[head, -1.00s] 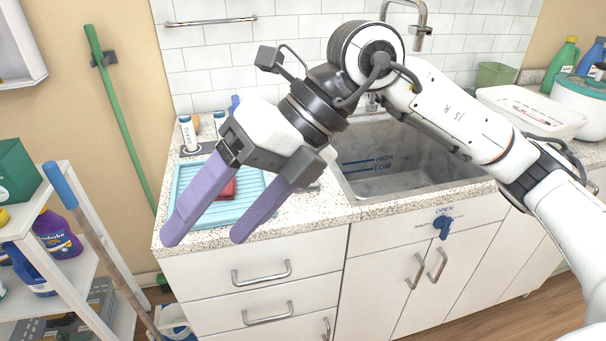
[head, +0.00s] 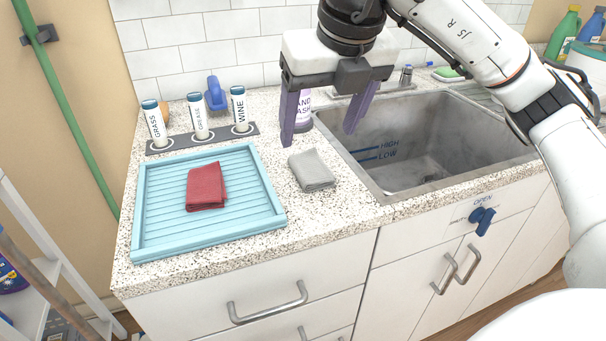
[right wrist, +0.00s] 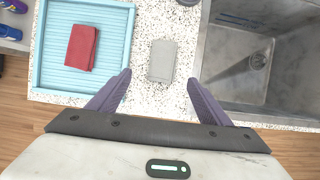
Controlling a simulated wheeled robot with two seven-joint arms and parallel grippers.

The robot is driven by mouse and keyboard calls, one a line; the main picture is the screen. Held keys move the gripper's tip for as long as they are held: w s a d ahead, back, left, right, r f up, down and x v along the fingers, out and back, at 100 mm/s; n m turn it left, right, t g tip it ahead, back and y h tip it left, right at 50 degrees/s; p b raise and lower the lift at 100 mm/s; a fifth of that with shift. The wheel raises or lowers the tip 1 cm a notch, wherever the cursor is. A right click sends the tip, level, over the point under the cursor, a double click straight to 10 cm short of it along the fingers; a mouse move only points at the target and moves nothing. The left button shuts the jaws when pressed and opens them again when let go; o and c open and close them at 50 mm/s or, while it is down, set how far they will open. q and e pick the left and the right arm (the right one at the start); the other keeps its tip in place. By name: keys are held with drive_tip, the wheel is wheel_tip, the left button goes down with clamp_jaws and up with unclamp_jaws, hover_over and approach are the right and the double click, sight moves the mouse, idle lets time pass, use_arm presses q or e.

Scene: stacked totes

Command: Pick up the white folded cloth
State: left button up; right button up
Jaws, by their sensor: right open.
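The folded cloth (head: 312,170), light grey to white, lies flat on the speckled counter between the blue tray and the sink. In the right wrist view the cloth (right wrist: 161,60) shows ahead of the fingertips, between their lines. My right gripper (head: 322,138) is open and empty, its two purple fingers pointing down above the counter, behind and above the cloth in the head view. In the right wrist view the right gripper (right wrist: 160,74) has its fingers spread wide, apart from the cloth. My left gripper is not in view.
A light blue ribbed tray (head: 262,219) holds a red folded cloth (head: 206,186). The steel sink (head: 375,192) opens to the right. A soap bottle (head: 304,112) stands behind the fingers. Labelled bottles (head: 199,116) stand in a rack at the back left.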

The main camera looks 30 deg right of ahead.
hover_over(316, 168)
drive_tip(key=s+a, duration=0.1)
drive_tip(key=s, duration=0.1)
drive_tip(key=f, duration=0.4)
drive_tip(key=shift+w+f, duration=0.25)
drive_tip(key=shift+f, duration=0.1)
drive_tip(key=x, duration=0.3)
drive_tip(key=s+x, duration=0.1)
drive_tip(key=shift+w+d+f, duration=0.15)
drive_tip(key=shift+d+f, duration=0.15)
drive_tip(key=shift+f, duration=0.05)
drive_tip(key=shift+w+f, duration=0.2)
drive_tip(key=shift+f, duration=0.1)
drive_tip(key=shift+c, duration=0.2)
drive_tip(key=c, duration=1.2)
drive_tip(key=shift+r, duration=0.1)
wheel_tip(316, 168, up, 10)
